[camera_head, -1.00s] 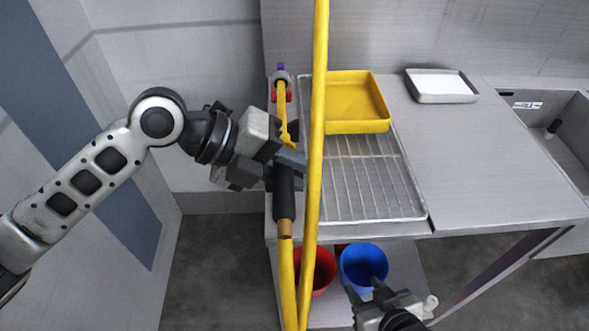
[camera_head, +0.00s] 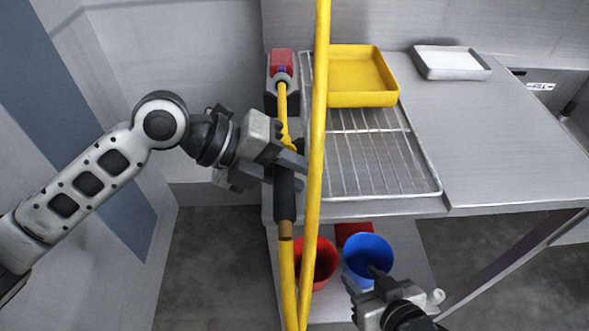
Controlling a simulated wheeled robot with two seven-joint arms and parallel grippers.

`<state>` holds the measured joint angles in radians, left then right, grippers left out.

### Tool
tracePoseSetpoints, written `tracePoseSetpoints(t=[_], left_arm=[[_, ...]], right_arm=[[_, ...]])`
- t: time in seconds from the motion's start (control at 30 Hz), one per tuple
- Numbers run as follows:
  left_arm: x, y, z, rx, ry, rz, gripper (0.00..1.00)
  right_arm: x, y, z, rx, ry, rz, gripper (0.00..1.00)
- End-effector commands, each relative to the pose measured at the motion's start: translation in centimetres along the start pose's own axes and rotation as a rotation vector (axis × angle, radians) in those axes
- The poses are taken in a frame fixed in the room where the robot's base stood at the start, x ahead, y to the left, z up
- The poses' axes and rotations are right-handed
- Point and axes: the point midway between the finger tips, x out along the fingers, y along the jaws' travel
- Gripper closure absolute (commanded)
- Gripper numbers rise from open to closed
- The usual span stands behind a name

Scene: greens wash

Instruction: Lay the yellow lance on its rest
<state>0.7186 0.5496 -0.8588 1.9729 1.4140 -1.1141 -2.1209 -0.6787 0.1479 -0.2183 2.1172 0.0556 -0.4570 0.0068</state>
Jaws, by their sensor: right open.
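The yellow lance (camera_head: 283,103) has a black grip (camera_head: 285,192) and a grey nozzle end with a purple tip. My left gripper (camera_head: 285,163) is shut around the lance near the top of its grip. The lance points away from me over the table's left edge. A grey block with a red top (camera_head: 281,57), which looks like the rest, stands at the table's back left corner. The nozzle overlaps it in the picture; I cannot tell whether they touch. My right gripper (camera_head: 367,284) is open and empty, low in front of the blue bucket.
A yellow hose (camera_head: 317,130) hangs down across the view, right of the lance. A yellow tray (camera_head: 362,99) stands on a wire rack (camera_head: 375,165). A white tray (camera_head: 451,76) stands at the back. Red (camera_head: 325,268) and blue (camera_head: 368,248) buckets stand below the table (camera_head: 490,150).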

Motion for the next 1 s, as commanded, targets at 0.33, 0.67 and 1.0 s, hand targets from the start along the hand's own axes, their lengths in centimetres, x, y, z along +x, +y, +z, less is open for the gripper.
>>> tracePoseSetpoints(t=[0.33, 0.67, 1.0], left_arm=[[-0.1, 0.0, 0.0, 0.001, -0.001, 0.001, 0.5], [0.1, 0.3, 0.0, -0.005, 0.003, 0.009, 0.5], [-1.1, 0.6, 0.1, -0.006, 0.001, 0.012, 0.5]], right_arm=[[0.0, -0.1, -0.3, 0.011, 0.007, 0.002, 0.58], [0.1, 0.0, -0.1, 0.008, 0.001, 0.003, 0.58], [0.2, 0.1, 0.4, 0.004, -0.004, 0.003, 0.58]])
